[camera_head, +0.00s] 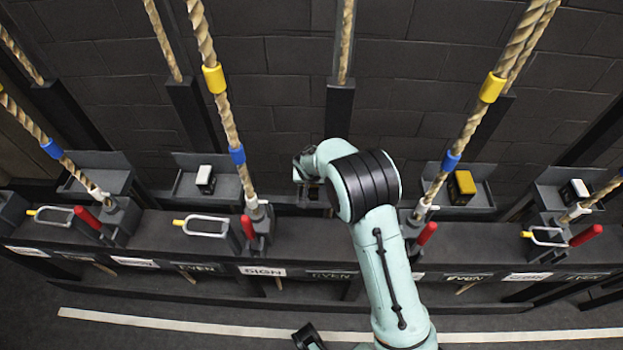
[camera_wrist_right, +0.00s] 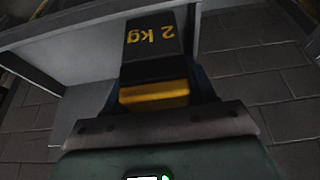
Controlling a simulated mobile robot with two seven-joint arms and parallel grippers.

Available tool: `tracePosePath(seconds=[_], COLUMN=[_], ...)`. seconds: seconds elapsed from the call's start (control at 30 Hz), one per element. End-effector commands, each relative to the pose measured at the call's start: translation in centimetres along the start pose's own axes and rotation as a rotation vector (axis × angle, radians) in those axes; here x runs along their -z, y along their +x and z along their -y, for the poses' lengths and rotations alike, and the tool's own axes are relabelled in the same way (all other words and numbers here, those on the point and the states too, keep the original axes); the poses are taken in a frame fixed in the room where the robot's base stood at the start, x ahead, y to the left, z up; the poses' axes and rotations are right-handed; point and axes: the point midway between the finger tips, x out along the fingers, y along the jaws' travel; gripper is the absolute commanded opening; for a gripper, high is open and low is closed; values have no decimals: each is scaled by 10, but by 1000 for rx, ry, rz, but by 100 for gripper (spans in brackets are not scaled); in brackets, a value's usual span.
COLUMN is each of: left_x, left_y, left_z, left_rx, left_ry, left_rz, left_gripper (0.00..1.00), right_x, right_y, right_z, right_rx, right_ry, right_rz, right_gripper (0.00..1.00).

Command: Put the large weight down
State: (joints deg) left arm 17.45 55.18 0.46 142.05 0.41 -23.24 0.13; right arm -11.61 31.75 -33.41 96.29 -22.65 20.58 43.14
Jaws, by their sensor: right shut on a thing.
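The large weight (camera_wrist_right: 158,52) is a dark block with yellow "2 kg" lettering, upside down in the right wrist view, and a yellow band. My right gripper (camera_wrist_right: 160,100) is shut on it. Behind it in that view is a grey tray wall (camera_wrist_right: 85,50); I cannot tell whether the weight touches the tray. In the head view my right gripper (camera_head: 311,190) is over the middle of the bench, and my arm hides most of it and the weight.
Ropes with yellow and blue sleeves rise from the dark bench (camera_head: 160,232). White-topped weights (camera_head: 205,178) (camera_head: 576,189) and a yellow-topped weight (camera_head: 461,187) sit in other trays. Red levers (camera_head: 249,228) and metal loops (camera_head: 205,226) line the bench front.

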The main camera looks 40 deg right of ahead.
Motion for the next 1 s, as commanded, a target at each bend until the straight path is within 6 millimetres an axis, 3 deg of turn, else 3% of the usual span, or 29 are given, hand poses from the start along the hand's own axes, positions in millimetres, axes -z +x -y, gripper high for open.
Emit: tracePosePath(seconds=[0.1, 0.13, 0.4, 0.53, 1.0], left_x=[1, 1, 1, -1, -7], left_y=[2, 1, 0, -1, -11], left_z=[0, 0, 0, 0, -2], left_rx=[0, -1, 0, 0, 4], left_ry=[0, 0, 0, 0, -2], left_rz=[-2, -3, -2, 2, 20], left_gripper=[43, 43, 43, 43, 43], right_x=[3, -1, 0, 1, 0], right_y=[0, 2, 1, -9, -102], right_z=[1, 0, 1, 2, 2], right_rx=[6, 0, 2, 4, 5], right_ry=[1, 0, -1, -1, -2], right_rz=[-10, 0, 0, -3, -1], right_gripper=[0, 66, 66, 66, 66])
